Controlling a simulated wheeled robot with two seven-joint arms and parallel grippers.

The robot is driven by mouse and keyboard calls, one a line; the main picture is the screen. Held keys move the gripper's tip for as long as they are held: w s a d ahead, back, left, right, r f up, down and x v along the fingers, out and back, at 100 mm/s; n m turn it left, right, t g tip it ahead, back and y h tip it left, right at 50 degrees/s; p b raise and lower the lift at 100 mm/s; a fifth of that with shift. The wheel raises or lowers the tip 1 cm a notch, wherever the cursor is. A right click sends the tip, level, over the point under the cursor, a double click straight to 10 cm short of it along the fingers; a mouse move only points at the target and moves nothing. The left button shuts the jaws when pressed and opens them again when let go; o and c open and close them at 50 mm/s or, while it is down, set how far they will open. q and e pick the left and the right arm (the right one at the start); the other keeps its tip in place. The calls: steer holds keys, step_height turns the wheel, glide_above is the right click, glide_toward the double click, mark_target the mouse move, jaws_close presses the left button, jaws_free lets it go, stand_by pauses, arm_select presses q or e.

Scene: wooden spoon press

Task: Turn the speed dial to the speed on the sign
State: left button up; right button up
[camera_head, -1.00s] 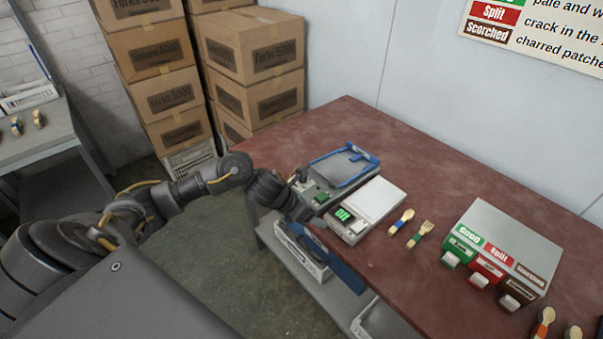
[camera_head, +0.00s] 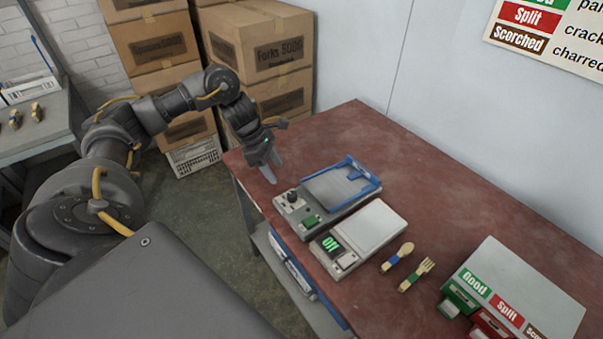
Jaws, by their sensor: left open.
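The grey machine (camera_head: 322,213) with a blue-framed top plate sits near the left end of the red table. A small black knob (camera_head: 292,196), which looks like the speed dial, stands on its front panel beside a green button (camera_head: 311,220). Its setting is too small to read. My left gripper (camera_head: 272,152) is open and empty above the table's left end, behind and a little left of the knob, apart from it. No sign giving a speed can be read here. My right gripper is out of view.
A scale (camera_head: 378,226) with a green display is beside the machine. A wall sign (camera_head: 545,25) lists Split and Scorched. Cardboard boxes (camera_head: 262,50) stand behind my arm.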

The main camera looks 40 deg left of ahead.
mark_target(291, 194)
arm_select(q)
steer(key=x, duration=0.3)
steer(key=p+x, duration=0.1)
steer(key=x, duration=0.5)
steer(key=shift+d+f+p, duration=0.1)
steer(key=shift+d+p, duration=0.2)
steer(key=shift+d, duration=0.05)
steer(key=shift+w+d+f, duration=0.2)
steer(key=shift+f, duration=0.5)
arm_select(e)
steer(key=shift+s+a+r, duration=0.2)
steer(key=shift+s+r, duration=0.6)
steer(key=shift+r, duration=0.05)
arm_select(q)
steer(key=shift+c, duration=0.4)
steer(key=c, duration=0.9)
steer(key=shift+o, duration=0.2)
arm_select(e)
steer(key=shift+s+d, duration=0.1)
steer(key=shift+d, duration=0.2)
